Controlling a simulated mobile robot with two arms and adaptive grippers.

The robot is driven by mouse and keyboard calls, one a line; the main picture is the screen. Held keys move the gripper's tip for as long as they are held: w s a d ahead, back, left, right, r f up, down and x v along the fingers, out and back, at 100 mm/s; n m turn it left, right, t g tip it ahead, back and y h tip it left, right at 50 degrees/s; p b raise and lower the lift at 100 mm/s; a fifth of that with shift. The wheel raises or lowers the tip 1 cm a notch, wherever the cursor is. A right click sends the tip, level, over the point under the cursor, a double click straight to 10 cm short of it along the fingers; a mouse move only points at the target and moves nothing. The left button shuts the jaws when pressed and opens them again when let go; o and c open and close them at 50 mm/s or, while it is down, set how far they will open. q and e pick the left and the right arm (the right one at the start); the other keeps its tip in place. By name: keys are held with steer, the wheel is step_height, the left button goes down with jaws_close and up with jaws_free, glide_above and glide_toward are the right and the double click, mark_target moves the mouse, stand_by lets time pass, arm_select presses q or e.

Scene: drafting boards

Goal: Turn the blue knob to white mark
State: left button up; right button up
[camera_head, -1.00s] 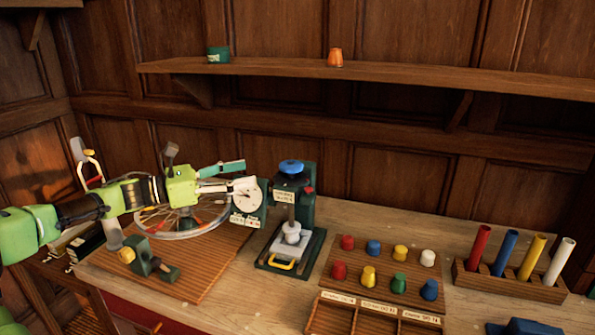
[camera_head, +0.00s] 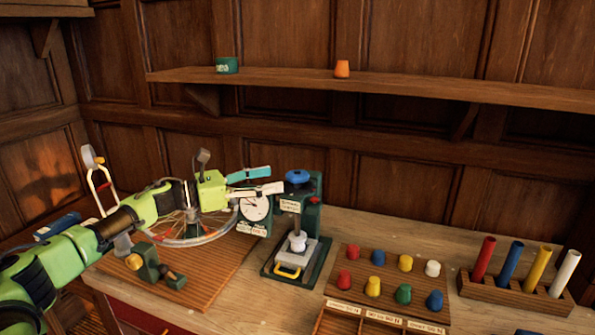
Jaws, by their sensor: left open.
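The blue knob (camera_head: 299,177) sits on top of a dark green press (camera_head: 312,215) at the middle of the bench. My left gripper (camera_head: 275,180) comes in from the left, open, with its two fingers pointing right at the knob. The fingertips are just left of the knob, near its height, and nothing is between them. I cannot tell whether the lower fingertip touches the knob or the press. A pale label (camera_head: 290,206) is on the press below the knob. I cannot make out a white mark by the knob. My right gripper is not in view.
A dial gauge (camera_head: 254,208) and a spoked wheel (camera_head: 185,240) stand behind and below my left gripper. A board of coloured pegs (camera_head: 390,264) and a rack of coloured tubes (camera_head: 510,290) stand to the right. A shelf (camera_head: 440,88) runs above.

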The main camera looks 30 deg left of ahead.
mark_target(293, 174)
arm_select(q)
steer(key=p+x, duration=0.3)
steer(key=x, duration=0.4)
steer(key=shift+w+r+p, duration=0.1)
steer(key=shift+r+p, duration=0.05)
steer(key=shift+p, duration=0.15)
steer(key=shift+w+d, duration=0.45)
steer(key=shift+w, duration=0.1)
steer(key=shift+c, duration=0.4)
steer(key=c, duration=1.1)
